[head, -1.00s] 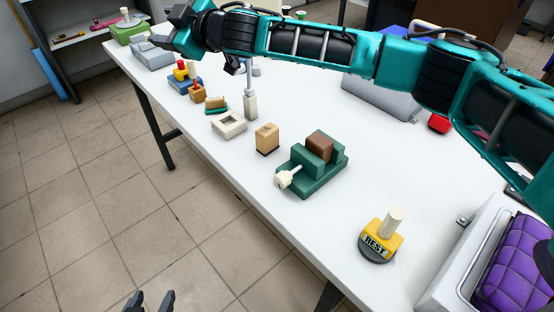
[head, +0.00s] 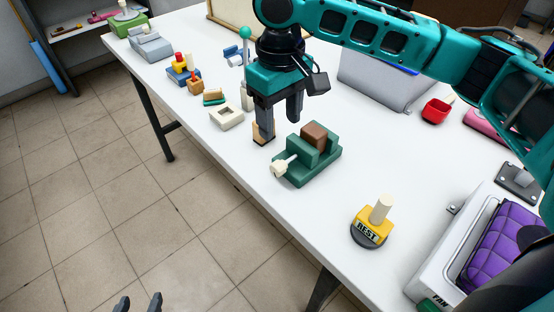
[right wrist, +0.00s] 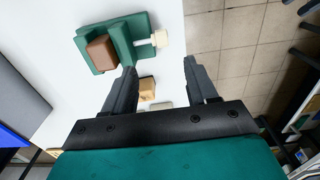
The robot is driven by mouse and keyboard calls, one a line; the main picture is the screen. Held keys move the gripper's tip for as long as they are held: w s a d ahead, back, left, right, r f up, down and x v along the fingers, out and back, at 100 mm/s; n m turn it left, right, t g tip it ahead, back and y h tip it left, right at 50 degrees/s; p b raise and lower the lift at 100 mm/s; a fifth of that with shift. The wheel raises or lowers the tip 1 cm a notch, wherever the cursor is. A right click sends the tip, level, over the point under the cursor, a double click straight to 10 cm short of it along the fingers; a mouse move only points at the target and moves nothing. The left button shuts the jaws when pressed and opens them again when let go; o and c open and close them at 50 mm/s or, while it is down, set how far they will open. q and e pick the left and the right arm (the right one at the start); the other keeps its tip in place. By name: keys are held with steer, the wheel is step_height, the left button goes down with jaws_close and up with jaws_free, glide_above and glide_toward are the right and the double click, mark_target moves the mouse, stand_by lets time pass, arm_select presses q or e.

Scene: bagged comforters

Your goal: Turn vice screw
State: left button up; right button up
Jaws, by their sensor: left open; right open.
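The green vice (head: 300,174) stands on the white table with a brown block (head: 315,133) between its jaws. Its cream screw (head: 280,168) sticks out toward the table's front edge. In the right wrist view the vice (right wrist: 118,28) is at top left, its screw knob (right wrist: 161,38) pointing right. My right gripper (head: 280,130) is open and points down, left of the vice and above the table, by a small wooden block (head: 257,133) that one finger partly hides. Its fingers (right wrist: 160,68) are apart from the screw. My left gripper (head: 138,304) is open at the bottom edge, over the floor.
A yellow REST stand (head: 370,233) with a cream peg is right of the vice. A cream square frame (head: 226,117) and several small items lie further left. A white bin with a purple quilted bag (head: 505,243) is at right. Table between vice and stand is clear.

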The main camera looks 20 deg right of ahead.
mark_target(277, 161)
step_height(277, 161, down, 12)
stand_by(0.4)
steer(key=shift+c, duration=0.3)
steer(key=c, duration=1)
steer(key=shift+w+g+h, duration=0.2)
steer(key=shift+g+h, duration=0.15)
steer(key=shift+g, duration=0.65)
steer(key=shift+w+g+h, duration=0.2)
steer(key=shift+g+h, duration=0.15)
steer(key=shift+g, duration=0.65)
steer(key=o, duration=1.1)
steer(key=shift+a, duration=0.1)
steer(key=shift+c, duration=0.2)
steer(key=v, duration=1.2)
steer(key=shift+w+r, duration=0.15)
steer(key=shift+r, duration=0.2)
steer(key=shift+a, duration=0.1)
